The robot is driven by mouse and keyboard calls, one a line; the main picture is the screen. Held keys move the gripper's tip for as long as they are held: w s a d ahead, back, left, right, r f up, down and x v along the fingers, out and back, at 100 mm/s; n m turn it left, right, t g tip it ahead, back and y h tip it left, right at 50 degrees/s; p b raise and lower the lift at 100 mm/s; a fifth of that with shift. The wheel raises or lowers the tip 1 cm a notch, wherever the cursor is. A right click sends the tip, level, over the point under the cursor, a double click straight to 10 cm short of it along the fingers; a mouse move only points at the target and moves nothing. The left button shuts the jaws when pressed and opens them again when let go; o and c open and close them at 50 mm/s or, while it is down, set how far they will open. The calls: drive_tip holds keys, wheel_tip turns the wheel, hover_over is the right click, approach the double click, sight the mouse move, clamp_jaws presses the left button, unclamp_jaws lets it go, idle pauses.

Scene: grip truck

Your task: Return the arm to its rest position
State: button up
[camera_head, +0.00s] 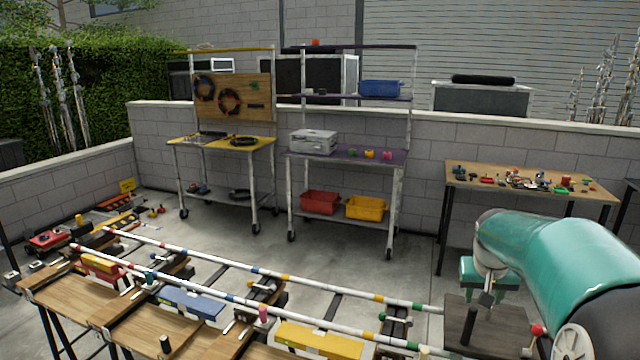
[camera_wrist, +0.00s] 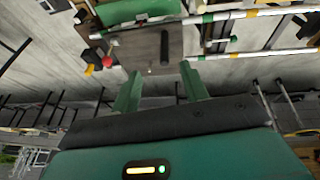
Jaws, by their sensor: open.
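My gripper (camera_wrist: 160,72) shows in the wrist view with its two green fingers spread apart and nothing between them. The fingers point toward a brown board (camera_wrist: 185,42) with a dark cylinder (camera_wrist: 165,47) on it. I cannot tell the exact gap between the fingertips and the board. In the head view my teal arm (camera_head: 560,255) reaches in from the right edge, bent over the right end of the workbench. The fingers cannot be made out there.
Long white poles with coloured bands (camera_head: 270,277) lie along the front benches, close to my arm. A wooden table (camera_head: 525,185) with small items stands behind the arm. Two wheeled carts (camera_head: 222,142) (camera_head: 345,158) stand by the wall. Open concrete floor (camera_head: 335,250) lies between.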

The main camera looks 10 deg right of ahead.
drive_tip(key=s+a+r+n+t, duration=0.15)
drive_tip(key=s+a, duration=0.25)
drive_tip(key=a, duration=0.4)
drive_tip(key=s+a+r+n+y, duration=0.15)
drive_tip(key=s+a, duration=0.25)
drive_tip(key=a, duration=0.5)
drive_tip(key=s+a+r+n, duration=0.15)
drive_tip(key=s+a, duration=0.25)
drive_tip(key=a, duration=0.4)
drive_tip(key=s+a+f+t+y, duration=0.1)
drive_tip(key=s+a+f, duration=0.1)
drive_tip(key=s+a, duration=0.3)
drive_tip(key=shift+s+a+n, duration=0.2)
drive_tip(key=shift+s+n, duration=0.15)
drive_tip(key=shift+s, duration=0.7)
